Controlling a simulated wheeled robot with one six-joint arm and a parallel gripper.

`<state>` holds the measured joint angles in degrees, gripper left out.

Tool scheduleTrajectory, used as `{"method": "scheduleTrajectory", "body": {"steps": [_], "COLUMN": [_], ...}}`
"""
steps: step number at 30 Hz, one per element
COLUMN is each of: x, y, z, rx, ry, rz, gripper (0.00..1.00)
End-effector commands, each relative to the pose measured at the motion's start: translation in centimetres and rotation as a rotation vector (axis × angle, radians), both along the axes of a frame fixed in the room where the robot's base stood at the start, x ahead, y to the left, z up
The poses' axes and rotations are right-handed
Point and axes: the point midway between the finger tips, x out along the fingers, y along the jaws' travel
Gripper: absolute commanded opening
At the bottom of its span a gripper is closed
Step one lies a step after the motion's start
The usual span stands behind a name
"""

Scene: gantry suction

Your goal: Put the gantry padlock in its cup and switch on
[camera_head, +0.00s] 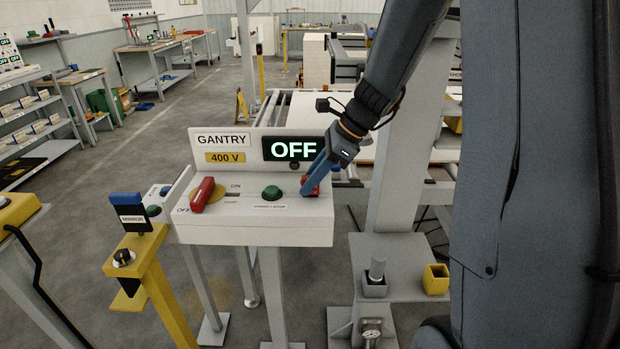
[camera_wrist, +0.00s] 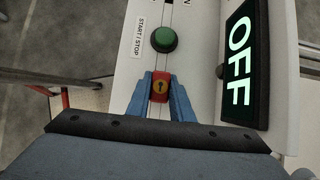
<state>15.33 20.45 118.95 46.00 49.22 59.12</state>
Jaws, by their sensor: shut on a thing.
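The gantry padlock (camera_wrist: 160,88) is red with a yellow keyhole plate. My gripper (camera_head: 313,178) is shut on it at the right end of the sloped gantry panel (camera_head: 250,230); in the wrist view the blue fingers press on both its sides. Whether it is still attached to the panel I cannot tell. A red rotary handle (camera_head: 203,194) on a yellow disc sits at the panel's left, by the OFF mark. A green START/STOP button (camera_head: 271,192) is left of my gripper. The display (camera_head: 293,148) reads OFF. A yellow cup (camera_head: 436,279) stands at lower right and looks empty.
A grey cup (camera_head: 374,289) holding a metal cylinder stands left of the yellow cup on a grey shelf (camera_head: 400,290). A yellow post (camera_head: 150,265) with a black knob stands left of the panel. A roller conveyor lies behind the panel.

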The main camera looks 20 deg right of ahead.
Motion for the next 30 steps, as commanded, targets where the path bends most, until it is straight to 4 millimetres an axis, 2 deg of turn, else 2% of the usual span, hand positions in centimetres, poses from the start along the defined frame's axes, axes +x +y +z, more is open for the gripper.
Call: {"method": "scheduleTrajectory", "body": {"steps": [5,6,9,20,30], "x": [0.0,0.0,0.0,0.0,-0.9], "y": [0.0,0.0,0.0,-0.3,-3.0], "z": [-0.7,-0.6,-0.6,-0.2,4.1], "rx": [0.000,0.000,0.000,-0.001,-0.002], "ry": [0.000,0.000,0.000,-0.002,-0.004], "rz": [0.000,0.000,0.000,-0.001,-0.002], "gripper": [0.00,0.27,0.42,0.42,0.42]}}
